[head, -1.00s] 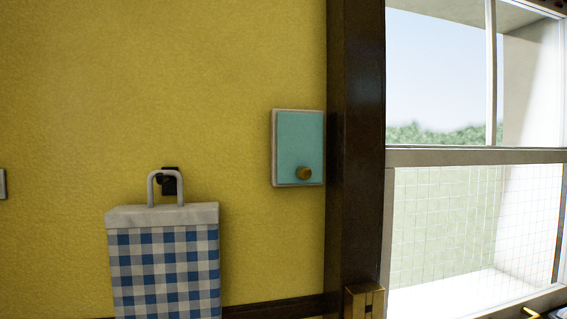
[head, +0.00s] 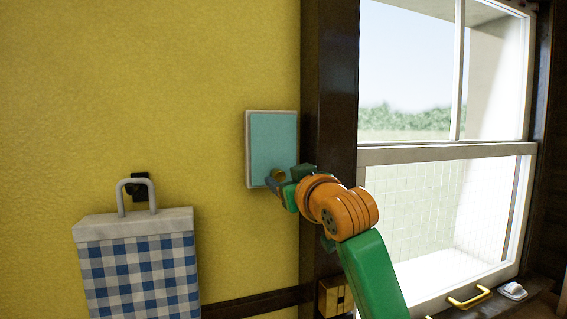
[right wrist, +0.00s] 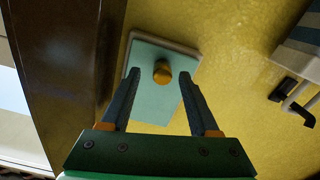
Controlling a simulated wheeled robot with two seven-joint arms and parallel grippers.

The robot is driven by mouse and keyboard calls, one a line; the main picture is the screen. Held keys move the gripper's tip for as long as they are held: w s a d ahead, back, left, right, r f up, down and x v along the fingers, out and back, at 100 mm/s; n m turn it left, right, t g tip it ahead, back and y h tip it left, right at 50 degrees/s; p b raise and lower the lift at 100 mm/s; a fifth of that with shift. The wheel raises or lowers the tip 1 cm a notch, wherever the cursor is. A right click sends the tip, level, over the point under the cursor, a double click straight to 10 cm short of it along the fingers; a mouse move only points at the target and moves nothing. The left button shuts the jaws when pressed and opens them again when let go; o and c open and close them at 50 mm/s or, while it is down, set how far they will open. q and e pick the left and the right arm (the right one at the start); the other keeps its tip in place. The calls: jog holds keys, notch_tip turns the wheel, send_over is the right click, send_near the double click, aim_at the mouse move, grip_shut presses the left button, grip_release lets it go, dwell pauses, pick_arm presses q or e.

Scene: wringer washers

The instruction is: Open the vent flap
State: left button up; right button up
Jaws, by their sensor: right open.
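The vent flap (head: 272,138) is a pale teal panel in a whitish frame on the yellow wall, and it looks closed. Its brass knob (head: 279,174) is near the lower edge. My right gripper (head: 277,179) is at the knob in the head view, partly covering the flap's lower right corner. In the right wrist view the flap (right wrist: 160,104) lies ahead, and the knob (right wrist: 162,72) sits between the two open fingers (right wrist: 160,80), with a gap on each side. My left gripper is not in view.
A dark wooden post (head: 330,90) stands just right of the flap, beside a white-framed window (head: 440,153). A blue-checked bag (head: 140,270) hangs from a dark hook (head: 139,182) at the lower left. The wall between bag and flap is clear.

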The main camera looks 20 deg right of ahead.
jog(key=shift+w+a, duration=0.1)
jog(key=shift+w, duration=0.5)
jog(key=shift+s+a, duration=0.2)
jog(key=shift+s, duration=0.05)
jog(key=shift+c, duration=0.3)
jog(key=shift+d, duration=0.1)
grip_shut()
dwell(0.3)
